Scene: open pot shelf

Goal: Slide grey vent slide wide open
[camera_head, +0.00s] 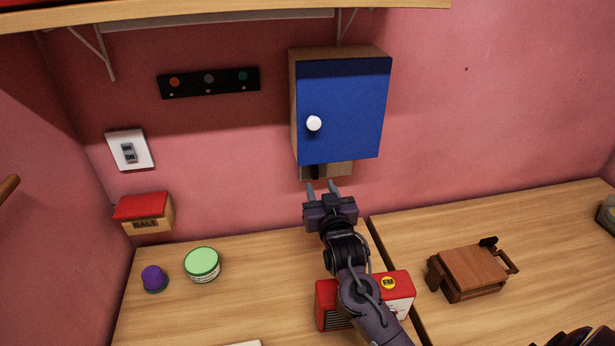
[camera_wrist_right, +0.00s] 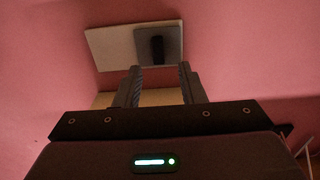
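The grey vent slide (camera_wrist_right: 172,45) shows in the right wrist view as a flat grey plate with a dark upright tab (camera_wrist_right: 157,48). It lies over part of a pale vent plate (camera_wrist_right: 108,48) on the pink wall. In the head view the pale plate (camera_head: 341,168) shows just under the blue-doored cabinet, with the dark tab (camera_head: 315,172) near its left side. My right gripper (camera_head: 322,186) is open and empty just below the tab. In the right wrist view its two fingers (camera_wrist_right: 159,80) are spread and point toward the tab, apart from it. My left gripper is not in view.
The cabinet with a blue door (camera_head: 345,110) hangs close above the vent. A red radio (camera_head: 400,288) stands below my right arm. A salt box (camera_head: 145,212), a green-lidded jar (camera_head: 202,264) and a purple-topped item (camera_head: 154,278) are left. A small wooden object (camera_head: 470,270) is right.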

